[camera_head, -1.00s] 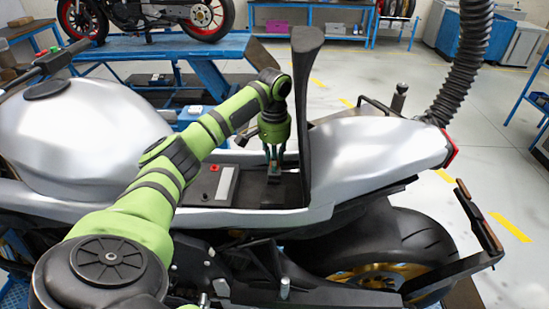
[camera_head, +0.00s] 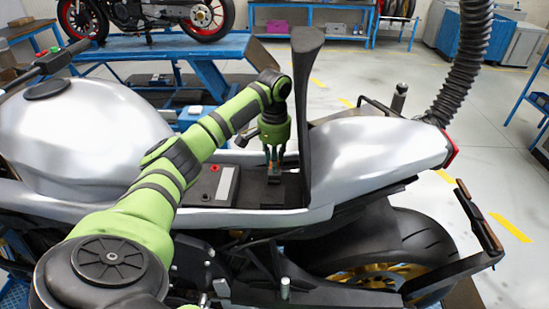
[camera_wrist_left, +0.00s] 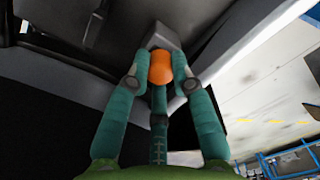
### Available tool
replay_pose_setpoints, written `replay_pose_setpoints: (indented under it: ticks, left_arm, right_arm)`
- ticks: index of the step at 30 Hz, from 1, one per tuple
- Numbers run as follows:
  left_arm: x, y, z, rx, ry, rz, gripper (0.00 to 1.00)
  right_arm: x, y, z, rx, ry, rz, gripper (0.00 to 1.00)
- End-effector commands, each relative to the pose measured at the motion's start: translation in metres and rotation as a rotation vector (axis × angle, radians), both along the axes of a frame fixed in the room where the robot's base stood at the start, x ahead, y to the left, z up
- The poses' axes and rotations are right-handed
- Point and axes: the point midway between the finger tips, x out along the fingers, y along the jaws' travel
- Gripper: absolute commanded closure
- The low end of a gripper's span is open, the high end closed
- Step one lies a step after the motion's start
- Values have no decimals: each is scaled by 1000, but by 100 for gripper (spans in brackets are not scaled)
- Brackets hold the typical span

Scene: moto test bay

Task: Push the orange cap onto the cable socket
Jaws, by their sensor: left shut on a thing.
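My left gripper (camera_head: 275,162) points down into the open seat bay of the motorcycle. In the left wrist view its fingers (camera_wrist_left: 160,78) are shut on the orange cap (camera_wrist_left: 161,68), a small rounded piece held between the fingertips. A grey block (camera_wrist_left: 163,37) shows just beyond the cap and may be the cable socket. I cannot tell whether the cap touches it. In the head view a small dark block (camera_head: 274,179) sits right below the fingertips, and the cap is too small there to make out clearly. My right gripper is not in view.
The raised black seat (camera_head: 306,110) stands upright close to the right of the gripper. The silver tank (camera_head: 75,140) lies to the left and the silver tail (camera_head: 375,150) to the right. A red terminal (camera_head: 215,168) sits on the battery left of the gripper.

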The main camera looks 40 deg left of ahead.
Motion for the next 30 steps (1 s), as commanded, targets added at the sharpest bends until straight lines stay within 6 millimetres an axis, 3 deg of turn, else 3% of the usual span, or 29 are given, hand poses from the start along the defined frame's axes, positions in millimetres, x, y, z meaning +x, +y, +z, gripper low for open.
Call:
replay_pose_setpoints:
  ticks: [14, 15, 17, 30]
  left_arm:
    - [0, 0, -10, 0, 1, 0, 89]
    - [0, 0, -10, 0, 0, 0, 72]
    - [0, 0, -10, 0, 0, 0, 49]
    - [1, 0, -1, 0, -3, 0, 49]
  right_arm:
    - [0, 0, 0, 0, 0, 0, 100]
    - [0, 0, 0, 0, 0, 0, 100]
    - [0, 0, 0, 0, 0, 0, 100]
    - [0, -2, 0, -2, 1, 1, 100]
